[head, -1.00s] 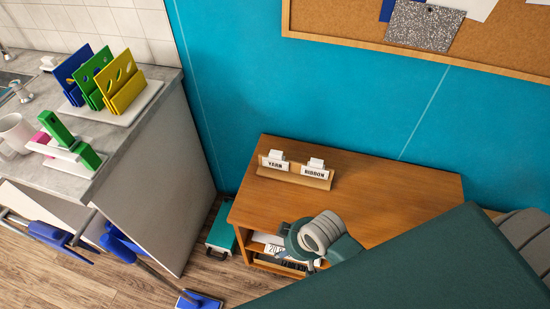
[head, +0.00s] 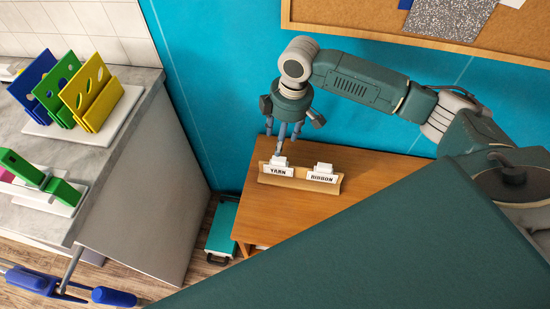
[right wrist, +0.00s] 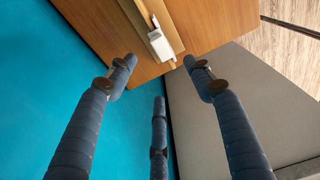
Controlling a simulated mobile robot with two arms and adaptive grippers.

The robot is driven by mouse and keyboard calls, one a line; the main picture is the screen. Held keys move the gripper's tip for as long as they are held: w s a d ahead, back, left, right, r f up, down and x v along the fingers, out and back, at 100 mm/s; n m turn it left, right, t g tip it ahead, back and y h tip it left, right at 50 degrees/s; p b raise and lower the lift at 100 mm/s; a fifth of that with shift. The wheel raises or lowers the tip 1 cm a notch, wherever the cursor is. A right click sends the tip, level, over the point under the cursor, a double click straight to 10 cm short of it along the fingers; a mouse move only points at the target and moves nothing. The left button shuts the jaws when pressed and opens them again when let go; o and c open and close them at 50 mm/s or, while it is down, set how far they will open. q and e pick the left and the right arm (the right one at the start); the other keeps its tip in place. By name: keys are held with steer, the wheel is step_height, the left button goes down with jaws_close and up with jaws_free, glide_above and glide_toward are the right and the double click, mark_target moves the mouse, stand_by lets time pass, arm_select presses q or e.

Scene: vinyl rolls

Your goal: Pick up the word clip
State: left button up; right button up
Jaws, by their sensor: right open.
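Two white word clips stand on a wooden holder (head: 305,184) on the brown cabinet top. The left clip (head: 279,169) reads YARN and the right clip (head: 322,174) reads RIBBON. My right gripper (head: 284,134) hangs fingers-down just above and behind the YARN clip, open and empty. In the right wrist view, a white clip (right wrist: 160,44) on the holder lies just beyond the spread fingertips (right wrist: 158,66), apart from them.
The cabinet top (head: 256,217) is clear around the holder. A teal wall (head: 215,60) is close behind my right arm. At left, a grey counter (head: 110,150) bears colored panels (head: 72,85). A teal case (head: 222,228) stands on the floor beside the cabinet.

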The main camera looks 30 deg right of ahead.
glide_above(280, 158)
steer(key=f, duration=0.4)
steer(key=shift+w+f, duration=0.2)
steer(key=shift+f, duration=0.1)
step_height(280, 158, down, 5)
steer(key=shift+s+r+p, duration=0.1)
steer(key=shift+s+p, duration=0.05)
steer(key=shift+p, duration=0.3)
steer(key=shift+f, duration=0.5)
arm_select(q)
steer(key=shift+s+a+r, duration=0.1)
steer(key=shift+s+r, duration=0.25)
steer(key=shift+s, duration=0.3)
arm_select(e)
steer(key=c, duration=1.1)
